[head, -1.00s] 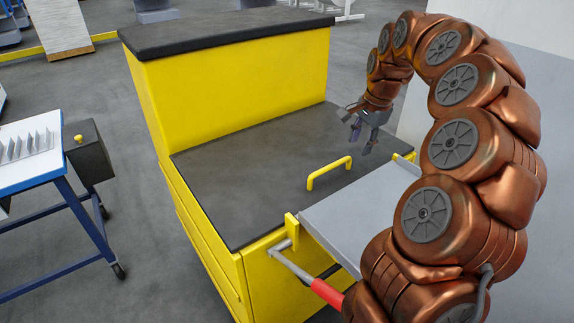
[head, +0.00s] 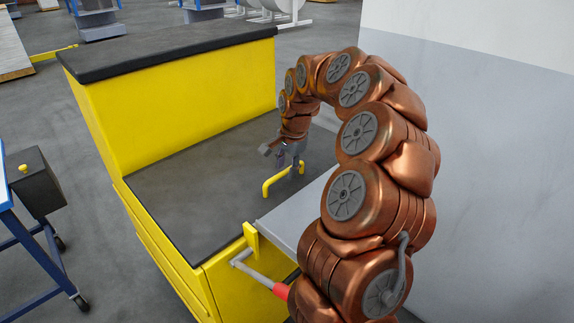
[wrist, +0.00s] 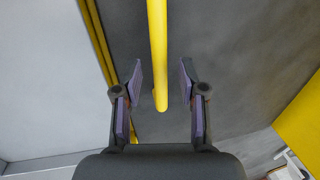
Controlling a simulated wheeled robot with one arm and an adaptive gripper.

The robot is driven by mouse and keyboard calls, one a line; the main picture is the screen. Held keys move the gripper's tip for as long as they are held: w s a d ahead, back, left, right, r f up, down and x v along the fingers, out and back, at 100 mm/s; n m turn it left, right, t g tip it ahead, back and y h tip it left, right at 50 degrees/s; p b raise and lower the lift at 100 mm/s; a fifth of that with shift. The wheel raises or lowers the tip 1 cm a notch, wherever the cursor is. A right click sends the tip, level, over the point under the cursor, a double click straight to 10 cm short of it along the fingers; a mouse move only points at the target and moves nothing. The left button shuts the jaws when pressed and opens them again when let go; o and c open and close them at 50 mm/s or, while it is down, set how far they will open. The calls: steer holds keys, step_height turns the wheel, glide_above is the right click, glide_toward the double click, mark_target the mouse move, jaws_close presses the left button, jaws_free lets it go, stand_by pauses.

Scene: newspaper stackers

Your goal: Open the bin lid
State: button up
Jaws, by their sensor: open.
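The yellow bin has a flat black lid (head: 175,190), which lies closed, with a yellow bar handle (head: 268,185) on top. In the wrist view the handle (wrist: 157,50) runs down from the top edge and ends between my fingertips. My gripper (wrist: 161,82) is open, one finger on each side of the handle, with a gap on both sides. In the head view my gripper (head: 285,160) is just above and behind the handle, and partly overlaps it. Whether the fingers are level with the bar cannot be told.
A raised yellow back section (head: 190,100) with a black top stands behind the lid. A grey flat shelf (head: 295,215) and a bar with a red grip (head: 281,291) are at the front. A grey-white wall (head: 480,130) is at the right. A blue-framed cart (head: 35,255) is at the left.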

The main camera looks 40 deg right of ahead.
steer(key=shift+f, duration=0.15)
jaws_close()
stand_by(0.5)
steer(key=shift+d, duration=0.1)
